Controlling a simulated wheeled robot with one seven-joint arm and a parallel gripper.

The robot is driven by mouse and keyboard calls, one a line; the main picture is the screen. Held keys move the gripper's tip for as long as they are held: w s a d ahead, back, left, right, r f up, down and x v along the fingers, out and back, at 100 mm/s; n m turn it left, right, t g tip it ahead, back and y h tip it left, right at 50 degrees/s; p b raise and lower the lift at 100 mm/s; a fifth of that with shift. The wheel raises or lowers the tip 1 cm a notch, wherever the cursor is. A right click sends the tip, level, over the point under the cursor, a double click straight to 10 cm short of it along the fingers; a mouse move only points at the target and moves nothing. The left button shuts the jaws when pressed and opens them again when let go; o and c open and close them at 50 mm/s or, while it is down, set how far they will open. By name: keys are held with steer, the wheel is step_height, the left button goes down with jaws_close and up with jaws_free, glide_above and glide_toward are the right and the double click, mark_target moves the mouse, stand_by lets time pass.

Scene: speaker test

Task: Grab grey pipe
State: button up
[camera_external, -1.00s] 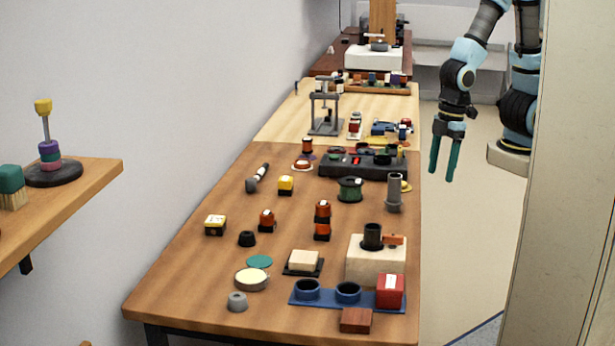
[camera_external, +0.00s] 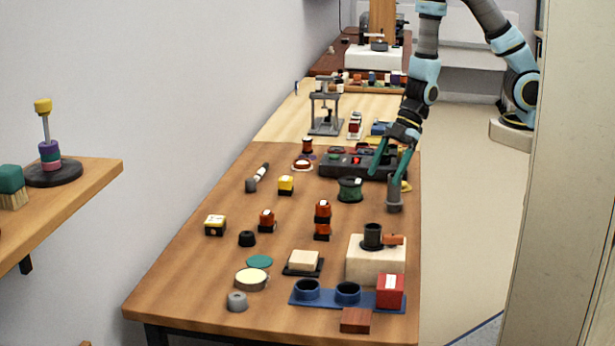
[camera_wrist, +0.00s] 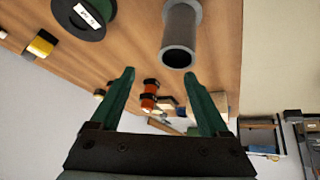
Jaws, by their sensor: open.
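The grey pipe (camera_external: 394,196) stands upright on the brown table near its right edge. My gripper (camera_external: 391,172) has green fingers and is open at the pipe's upper part; in the external view its fingers partly hide the pipe's top. In the wrist view the grey pipe (camera_wrist: 180,36) shows its open round end, beyond and between the two fingertips of my gripper (camera_wrist: 161,78). No grip on the pipe shows, and the space between the fingers holds nothing.
A green spool (camera_external: 350,190) stands just left of the pipe. A dark box with buttons (camera_external: 340,166) lies behind it. A cream block with a black cup (camera_external: 372,262) stands in front. The floor right of the table is clear.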

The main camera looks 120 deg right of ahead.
mark_target(390, 195)
steer(key=shift+s+d+r+t+y+p, duration=0.2)
steer(key=shift+r+t+y+p, duration=0.1)
steer(key=shift+t+y+p, duration=0.2)
steer(key=s+f+t, duration=0.1)
steer(key=s, duration=0.2)
steer(key=s+f+t+y+p, duration=0.1)
steer(key=s+t, duration=0.1)
steer(key=s, duration=0.1)
steer(key=s+f+t+p, duration=0.1)
steer(key=s+t, duration=0.1)
steer(key=s, duration=0.1)
steer(key=shift+s+a+f+y, duration=0.1)
steer(key=shift+a+f+y, duration=0.05)
steer(key=shift+f+y, duration=0.2)
steer(key=shift+f, duration=0.15)
steer(key=shift+t, duration=0.3)
steer(key=x, duration=0.5)
steer(key=p+x, duration=0.1)
steer(key=x, duration=0.2)
steer(key=p+x, duration=0.1)
steer(key=shift+w+d+p, duration=0.3)
steer(key=shift+w, duration=0.2)
steer(key=shift+w+f, duration=0.2)
steer(key=shift+w, duration=0.1)
jaws_close()
